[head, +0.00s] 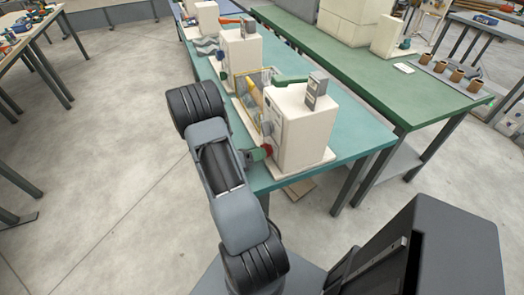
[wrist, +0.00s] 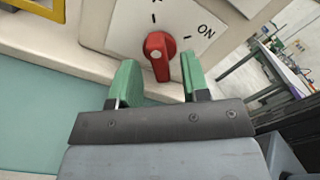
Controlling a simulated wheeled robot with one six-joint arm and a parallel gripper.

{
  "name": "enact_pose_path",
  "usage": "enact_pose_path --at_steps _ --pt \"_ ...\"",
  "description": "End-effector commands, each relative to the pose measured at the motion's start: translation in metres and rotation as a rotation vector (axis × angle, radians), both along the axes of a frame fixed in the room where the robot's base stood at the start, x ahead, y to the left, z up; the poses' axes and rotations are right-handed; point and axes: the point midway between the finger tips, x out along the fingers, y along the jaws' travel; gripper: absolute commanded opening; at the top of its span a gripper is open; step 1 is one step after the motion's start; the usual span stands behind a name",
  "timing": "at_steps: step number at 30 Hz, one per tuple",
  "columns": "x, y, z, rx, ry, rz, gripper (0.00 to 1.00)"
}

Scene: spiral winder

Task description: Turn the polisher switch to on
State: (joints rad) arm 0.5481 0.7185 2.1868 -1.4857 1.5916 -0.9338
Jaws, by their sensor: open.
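The polisher (head: 305,130) is a cream box near the front end of the teal bench. Its red switch knob (wrist: 160,52) is on a pale plate in the wrist view, with "ON" printed at upper right. The knob's grip bar runs nearly vertically in the picture, not in line with the ON mark. My gripper (wrist: 160,72) is open, its two green fingers on either side of the bar's lower end. Gaps show on both sides, so neither finger appears to touch it. In the head view my gripper (head: 259,153) is close to the red knob (head: 267,150).
The teal bench (head: 350,150) holds other cream machines (head: 240,50) farther back. A yellow frame (wrist: 42,8) shows at upper left in the wrist view. A green bench (head: 430,100) with several brown cups stands to the right. Open floor (head: 110,170) lies left.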

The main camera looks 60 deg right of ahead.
Motion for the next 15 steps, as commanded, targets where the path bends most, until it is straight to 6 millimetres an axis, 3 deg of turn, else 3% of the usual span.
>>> enact_pose_path --at_steps 15 --pt "-0.0103 -0.0134 -0.0002 0.0 0.0 0.0 0.43"
